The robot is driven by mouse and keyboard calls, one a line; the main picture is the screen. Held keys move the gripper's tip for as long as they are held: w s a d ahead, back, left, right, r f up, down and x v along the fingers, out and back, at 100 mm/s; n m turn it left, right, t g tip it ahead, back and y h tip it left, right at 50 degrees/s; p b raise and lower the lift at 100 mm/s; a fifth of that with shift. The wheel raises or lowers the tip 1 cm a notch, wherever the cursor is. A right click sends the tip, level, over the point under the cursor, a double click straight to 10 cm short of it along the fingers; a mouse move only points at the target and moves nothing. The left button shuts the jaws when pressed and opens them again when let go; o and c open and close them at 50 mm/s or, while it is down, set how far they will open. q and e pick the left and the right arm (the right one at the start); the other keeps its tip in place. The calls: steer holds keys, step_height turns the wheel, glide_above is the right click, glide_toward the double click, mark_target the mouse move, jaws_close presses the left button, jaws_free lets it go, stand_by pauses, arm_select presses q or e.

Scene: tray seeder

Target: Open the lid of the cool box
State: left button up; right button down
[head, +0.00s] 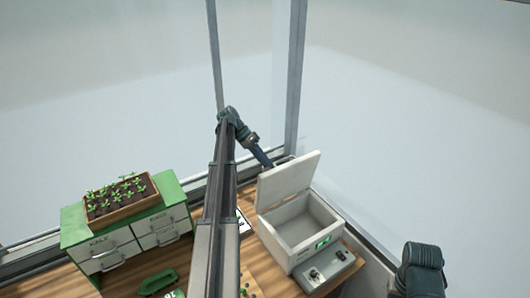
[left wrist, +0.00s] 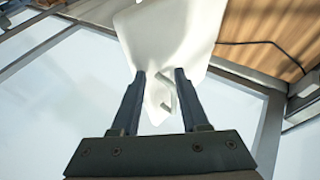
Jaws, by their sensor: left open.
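The white cool box (head: 288,236) stands on the wooden table at the right of the head view. Its lid (head: 288,183) is raised at the back edge and stands steeply up, so the empty-looking inside shows. My left gripper (head: 270,164) is at the upper left edge of the lid, partly hidden by it. In the left wrist view my left gripper (left wrist: 160,75) is open, with the white lid (left wrist: 165,35) ahead of its fingers. A pale bar-like handle (left wrist: 170,92) shows between the fingers; I cannot tell whether they touch it. My right gripper is not in view.
A small control panel (head: 328,270) sits before the box. A green-topped drawer cabinet (head: 72,233) with a seedling tray (head: 149,200) stands at the left. Window posts (head: 296,75) rise behind.

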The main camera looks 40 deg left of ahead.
mark_target(266, 174)
arm_select(q)
steer(key=s+d, duration=0.2)
steer(key=s, duration=0.1)
steer(key=s+d, duration=0.1)
steer(key=d, duration=0.1)
steer(key=shift+s+r, duration=0.35)
steer(key=shift+s, duration=0.05)
steer(key=shift+w, duration=0.1)
steer(key=shift+d, duration=0.1)
